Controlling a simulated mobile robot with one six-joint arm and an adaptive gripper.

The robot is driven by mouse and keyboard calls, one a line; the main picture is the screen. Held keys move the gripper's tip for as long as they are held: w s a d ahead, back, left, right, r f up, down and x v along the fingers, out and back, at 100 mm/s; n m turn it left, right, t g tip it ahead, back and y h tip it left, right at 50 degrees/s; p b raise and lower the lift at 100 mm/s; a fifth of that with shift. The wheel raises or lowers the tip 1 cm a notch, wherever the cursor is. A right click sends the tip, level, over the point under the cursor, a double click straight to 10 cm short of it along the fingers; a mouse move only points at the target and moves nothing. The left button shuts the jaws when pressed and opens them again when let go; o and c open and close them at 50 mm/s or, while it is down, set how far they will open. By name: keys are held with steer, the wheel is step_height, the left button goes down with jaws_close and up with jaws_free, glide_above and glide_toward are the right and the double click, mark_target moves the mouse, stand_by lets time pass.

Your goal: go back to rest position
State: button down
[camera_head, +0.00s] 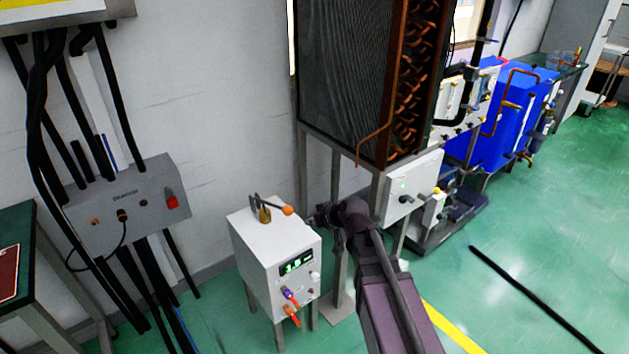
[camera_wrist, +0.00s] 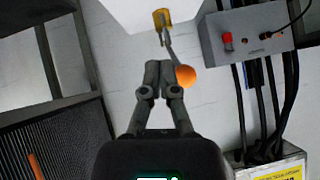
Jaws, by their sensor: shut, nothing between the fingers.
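My gripper (camera_head: 310,222) is shut and empty at the end of my dark arm, just right of the white generator box (camera_head: 262,262) in the head view. A lever with an orange ball knob (camera_head: 288,210) stands on a brass fitting (camera_head: 264,214) on top of the box. In the wrist view, my closed fingertips (camera_wrist: 160,69) are beside the lever, left of the orange ball (camera_wrist: 186,76). I cannot tell whether they touch it. The box front has a lit green display (camera_head: 296,262), with purple and orange connectors below it.
A tall finned unit with copper pipes (camera_head: 405,80) on a metal frame stands close behind my arm. A grey control box (camera_head: 125,205) with black cables hangs on the left wall. Open green floor (camera_head: 530,240) lies to the right, with a black strip across it.

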steer(key=s+d+f+m+g+h, duration=0.3)
steer(key=s+d+h, duration=0.1)
steer(key=s+d, duration=0.5)
steer(key=s+d+f+m+g+h, duration=0.35)
steer(key=s+d, duration=0.35)
steer(key=d, duration=0.4)
step_height(320, 180, up, 20)
steer(key=p, duration=2)
steer(key=shift+w, duration=0.15)
